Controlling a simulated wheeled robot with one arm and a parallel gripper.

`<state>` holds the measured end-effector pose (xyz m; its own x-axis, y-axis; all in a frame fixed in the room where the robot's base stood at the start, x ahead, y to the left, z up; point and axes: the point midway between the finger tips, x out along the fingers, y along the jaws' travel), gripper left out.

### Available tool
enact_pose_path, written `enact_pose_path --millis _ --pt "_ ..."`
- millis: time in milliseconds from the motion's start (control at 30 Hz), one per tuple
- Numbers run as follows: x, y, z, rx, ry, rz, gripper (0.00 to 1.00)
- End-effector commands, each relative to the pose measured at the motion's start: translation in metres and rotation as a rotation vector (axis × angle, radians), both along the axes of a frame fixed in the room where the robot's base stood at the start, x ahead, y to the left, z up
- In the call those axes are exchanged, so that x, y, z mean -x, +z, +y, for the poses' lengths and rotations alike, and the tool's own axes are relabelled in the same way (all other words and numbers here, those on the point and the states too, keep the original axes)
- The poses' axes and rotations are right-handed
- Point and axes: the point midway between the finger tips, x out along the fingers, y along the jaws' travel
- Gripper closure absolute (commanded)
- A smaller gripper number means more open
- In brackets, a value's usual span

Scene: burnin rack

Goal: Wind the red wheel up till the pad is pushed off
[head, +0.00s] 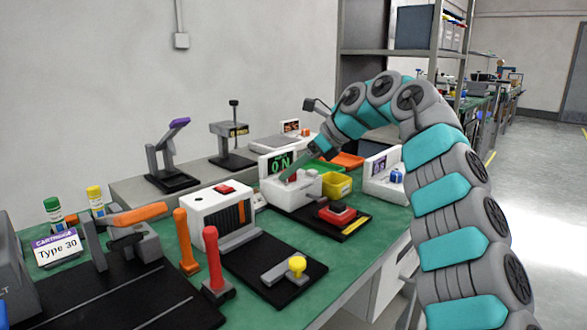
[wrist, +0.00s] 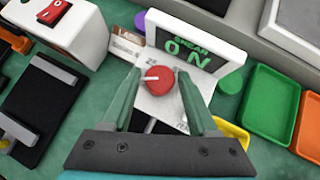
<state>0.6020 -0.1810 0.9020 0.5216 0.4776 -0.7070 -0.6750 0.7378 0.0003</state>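The red wheel (wrist: 160,80) is a round knob with a white pointer line, on top of a white tester (wrist: 165,108) whose display (wrist: 188,50) reads 0 N. The wheel also shows small in the head view (head: 292,178), partly behind my fingers. My gripper (wrist: 160,73) is open, with one green finger on each side of the wheel. A gap shows between each finger and the wheel; their height relative to it is hard to judge. I cannot make out the pad for certain in either view.
A yellow bin (head: 337,186) stands close to the tester's right, with a green tray (wrist: 270,102) beyond. A white box with a red switch (head: 221,215) stands to the left. A black base with a red block (head: 337,214) lies in front.

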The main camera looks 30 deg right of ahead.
Motion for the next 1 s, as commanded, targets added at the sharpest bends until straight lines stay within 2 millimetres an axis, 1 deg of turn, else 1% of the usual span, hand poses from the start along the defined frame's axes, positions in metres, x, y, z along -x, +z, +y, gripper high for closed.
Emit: enact_pose_path --millis 33,67,500,1000 --pt "0.0000 0.0000 0.0000 0.000 0.000 0.000 0.48" --pt "0.0000 0.0000 0.0000 0.000 0.000 0.000 0.51" --pt "0.0000 0.0001 0.0000 0.000 0.000 0.000 1.00" --pt "0.0003 0.0002 -0.0002 0.001 -0.035 -0.003 1.00"
